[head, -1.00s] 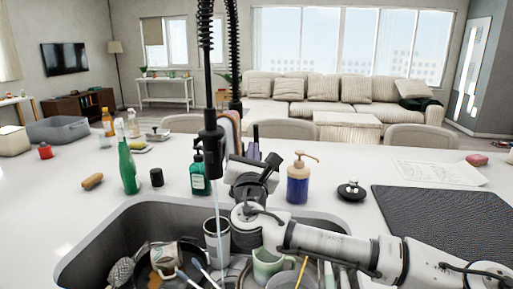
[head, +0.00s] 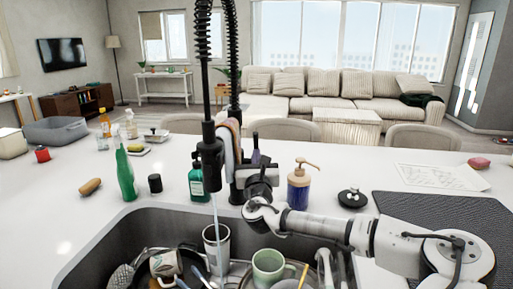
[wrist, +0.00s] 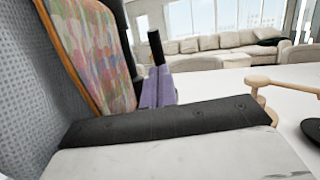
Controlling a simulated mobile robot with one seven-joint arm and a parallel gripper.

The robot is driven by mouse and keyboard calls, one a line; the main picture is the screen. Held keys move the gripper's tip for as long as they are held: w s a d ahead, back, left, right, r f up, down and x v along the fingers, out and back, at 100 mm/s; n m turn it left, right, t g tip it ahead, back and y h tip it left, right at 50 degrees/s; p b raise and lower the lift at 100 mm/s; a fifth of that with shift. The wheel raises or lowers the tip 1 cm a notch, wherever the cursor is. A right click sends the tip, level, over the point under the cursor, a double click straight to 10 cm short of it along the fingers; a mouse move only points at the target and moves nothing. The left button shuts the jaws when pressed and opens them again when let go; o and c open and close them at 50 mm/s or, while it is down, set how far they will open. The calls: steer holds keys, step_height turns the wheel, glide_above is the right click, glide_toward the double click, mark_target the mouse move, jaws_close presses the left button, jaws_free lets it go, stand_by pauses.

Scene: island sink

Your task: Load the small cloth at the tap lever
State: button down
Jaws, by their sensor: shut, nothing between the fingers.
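The black tap (head: 208,150) stands at the sink's back edge with water running from it. Cloths (head: 234,131) hang beside its column, one pinkish-brown and one grey. In the wrist view, a multicoloured patterned cloth with an orange edge (wrist: 98,50) hangs at left, beside a grey textured cloth (wrist: 28,95). I cannot tell which is the small cloth. My gripper (head: 257,180) is shut and empty, just right of the tap and cloths. The tap lever cannot be made out.
The sink (head: 105,245) holds a grey cup (head: 217,240), a green mug (head: 268,266) and other dishes. A green soap bottle (head: 196,178) stands left of my gripper, and a blue pump bottle (head: 299,188) right. Counter space is free at left.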

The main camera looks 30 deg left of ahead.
mark_target(256, 146)
steer(key=shift+x, duration=0.95)
steer(key=shift+w+a+r, duration=0.25)
steer(key=shift+w, duration=0.35)
steer(key=shift+s+d, duration=0.1)
